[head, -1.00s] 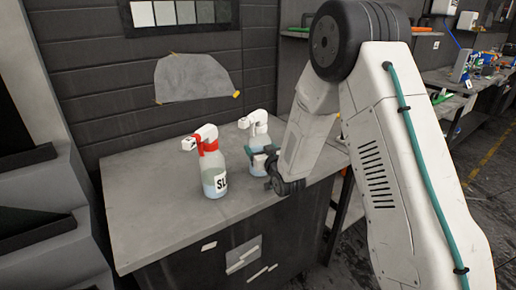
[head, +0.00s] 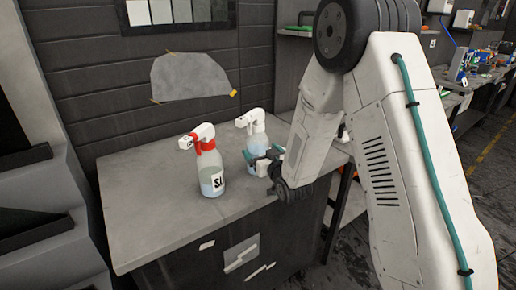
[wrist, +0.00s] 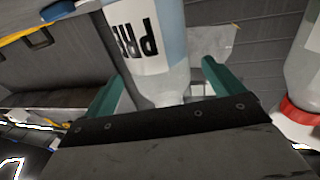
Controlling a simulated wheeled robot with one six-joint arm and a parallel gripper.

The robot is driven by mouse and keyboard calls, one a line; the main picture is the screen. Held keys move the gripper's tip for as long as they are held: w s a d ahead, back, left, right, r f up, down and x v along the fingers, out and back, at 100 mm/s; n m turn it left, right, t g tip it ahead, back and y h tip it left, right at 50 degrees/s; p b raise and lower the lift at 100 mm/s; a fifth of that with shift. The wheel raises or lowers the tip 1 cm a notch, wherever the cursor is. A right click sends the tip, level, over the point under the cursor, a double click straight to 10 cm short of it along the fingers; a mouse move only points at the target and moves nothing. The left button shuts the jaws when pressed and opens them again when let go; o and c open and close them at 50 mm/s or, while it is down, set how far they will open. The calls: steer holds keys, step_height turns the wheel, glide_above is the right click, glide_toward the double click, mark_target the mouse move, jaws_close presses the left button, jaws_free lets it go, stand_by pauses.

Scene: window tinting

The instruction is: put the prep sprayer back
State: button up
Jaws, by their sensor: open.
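The prep sprayer (head: 251,122) is a clear bottle with a white trigger head, upright on the grey bench (head: 150,215). My gripper (head: 264,158) is at its right side and hides part of its lower body. In the wrist view, the sprayer's body (wrist: 160,85), with a partly visible black-lettered label, shows between the two teal fingers of my gripper (wrist: 162,70). The fingers are open, with a gap visible on the right side; contact on the left is unclear.
A similar sprayer with a red collar (head: 210,170) stands close on the left; its edge shows in the wrist view (wrist: 305,65). A grey sheet (head: 190,78) is taped to the wall behind. The bench's left and front areas are clear.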

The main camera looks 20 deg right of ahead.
steer(key=s+d+r+g, duration=0.1)
steer(key=s+r+g, duration=0.3)
steer(key=s, duration=1.1)
steer(key=s+r+m+g+h, duration=0.1)
steer(key=s+r+g, duration=0.4)
steer(key=s, duration=1)
steer(key=s+d+r+g+h, duration=0.1)
steer(key=s+r+g, duration=0.4)
steer(key=s, duration=1)
steer(key=g, duration=0.2)
steer(key=shift+d+r+g, duration=0.2)
steer(key=shift+d+g, duration=0.1)
steer(key=shift+w, duration=0.1)
